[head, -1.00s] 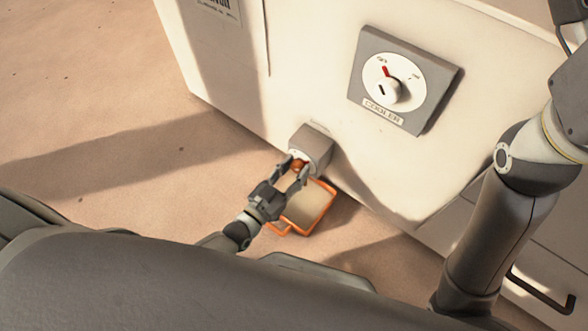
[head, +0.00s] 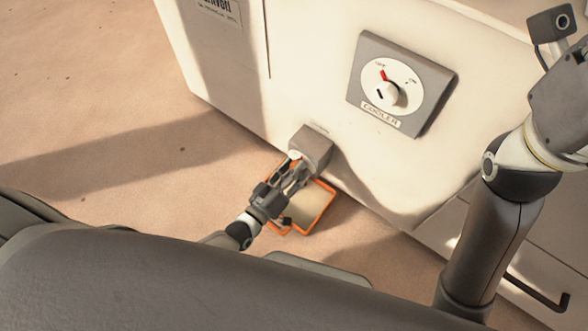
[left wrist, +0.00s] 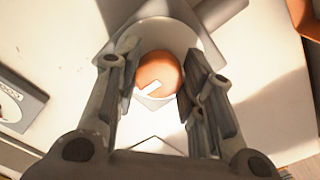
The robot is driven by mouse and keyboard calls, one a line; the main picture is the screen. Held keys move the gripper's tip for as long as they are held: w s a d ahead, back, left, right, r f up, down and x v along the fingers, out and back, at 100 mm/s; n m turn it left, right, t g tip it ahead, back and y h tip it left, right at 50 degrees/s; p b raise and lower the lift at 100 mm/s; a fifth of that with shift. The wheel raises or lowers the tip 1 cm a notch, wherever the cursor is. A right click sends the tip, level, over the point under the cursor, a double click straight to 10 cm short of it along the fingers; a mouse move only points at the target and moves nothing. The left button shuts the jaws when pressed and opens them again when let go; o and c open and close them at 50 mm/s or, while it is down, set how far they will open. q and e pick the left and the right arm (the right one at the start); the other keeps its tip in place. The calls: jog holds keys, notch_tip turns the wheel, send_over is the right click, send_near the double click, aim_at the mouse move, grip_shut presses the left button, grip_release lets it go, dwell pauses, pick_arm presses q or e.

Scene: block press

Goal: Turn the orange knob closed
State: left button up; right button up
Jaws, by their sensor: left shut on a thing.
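The orange knob (left wrist: 160,72) is round with a pale mark on its face, and shows in the left wrist view between my fingers. It sits on a grey housing (head: 311,147) low on the white machine's front. My left gripper (head: 298,167) is at the housing, its fingers shut on the knob from both sides; it also shows in the left wrist view (left wrist: 158,85). In the head view the gripper hides the knob. My right arm shows at the right edge of the head view, but its fingertips are not seen.
A white dial on a grey plate (head: 432,102), labelled COOLER, is higher on the machine (head: 300,60). An orange-rimmed tray (head: 325,207) lies on the floor under the housing. A dark handle (head: 540,292) is at lower right. Floor at left is clear.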

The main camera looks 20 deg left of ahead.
pick_arm(q)
jog(key=shift+r+n, duration=0.1)
jog(key=shift+n, duration=4.1)
jog(key=shift+w, duration=0.1)
jog(key=o, duration=1)
